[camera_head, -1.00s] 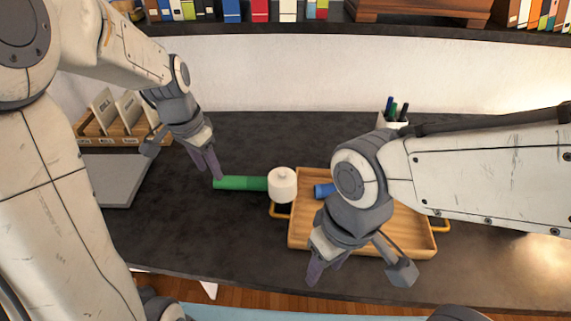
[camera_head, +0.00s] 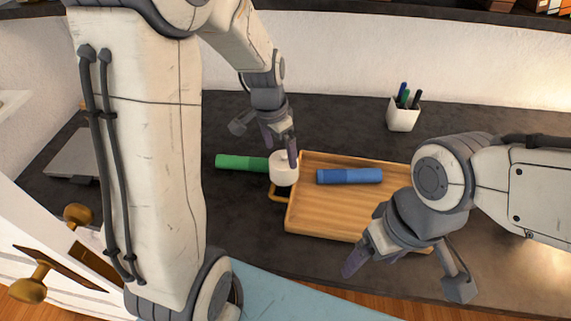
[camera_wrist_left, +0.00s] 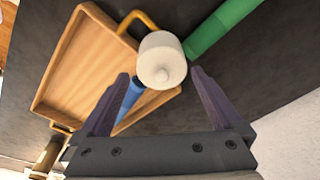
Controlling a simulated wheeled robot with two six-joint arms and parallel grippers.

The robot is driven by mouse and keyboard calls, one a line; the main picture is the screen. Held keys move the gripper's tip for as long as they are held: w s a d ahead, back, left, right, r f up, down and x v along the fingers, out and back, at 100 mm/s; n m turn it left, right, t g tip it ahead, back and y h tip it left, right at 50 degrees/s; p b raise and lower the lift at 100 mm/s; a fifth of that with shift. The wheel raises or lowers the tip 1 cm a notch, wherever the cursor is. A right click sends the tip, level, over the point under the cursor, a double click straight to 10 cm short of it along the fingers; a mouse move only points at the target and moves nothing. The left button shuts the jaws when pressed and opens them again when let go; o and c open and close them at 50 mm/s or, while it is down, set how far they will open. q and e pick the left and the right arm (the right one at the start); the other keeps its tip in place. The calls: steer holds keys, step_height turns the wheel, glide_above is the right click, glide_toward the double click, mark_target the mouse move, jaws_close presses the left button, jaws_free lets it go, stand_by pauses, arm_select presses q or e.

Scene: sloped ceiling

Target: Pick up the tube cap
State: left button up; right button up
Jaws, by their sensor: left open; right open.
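A blue tube (camera_head: 350,176) lies in the tray. I cannot tell for certain which piece is the tube cap. My left gripper (camera_head: 280,142) is open above the white object. In the left wrist view the white object (camera_wrist_left: 160,58) shows between and beyond the fingertips (camera_wrist_left: 160,76). My right gripper (camera_head: 408,275) is open and empty near the tray's front right corner.
The wooden tray (camera_head: 310,220) has raised rims and yellow handles; my right arm hides its right end. A white pen cup (camera_head: 403,118) stands behind it. A grey flat item (camera_head: 75,160) lies at left.

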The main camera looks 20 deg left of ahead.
mark_target(283, 155)
arm_select(q)
steer(key=f, duration=0.1)
steer(key=w+f, duration=0.1)
steer(key=f, duration=0.3)
steer(key=shift+w+d, duration=0.15)
steer(key=shift+d, duration=0.1)
steer(key=c, duration=1)
steer(key=shift+o, duration=0.2)
steer(key=shift+r, duration=0.1)
steer(key=shift+r, duration=0.55)
step_height(283, 155, up, 3)
steer(key=shift+f, duration=0.2)
steer(key=s+d+r, duration=0.1)
steer(key=d+r, duration=0.6)
steer(key=d, duration=0.4)
steer(key=shift+s+d, duration=0.3)
steer(key=shift+s, duration=0.05)
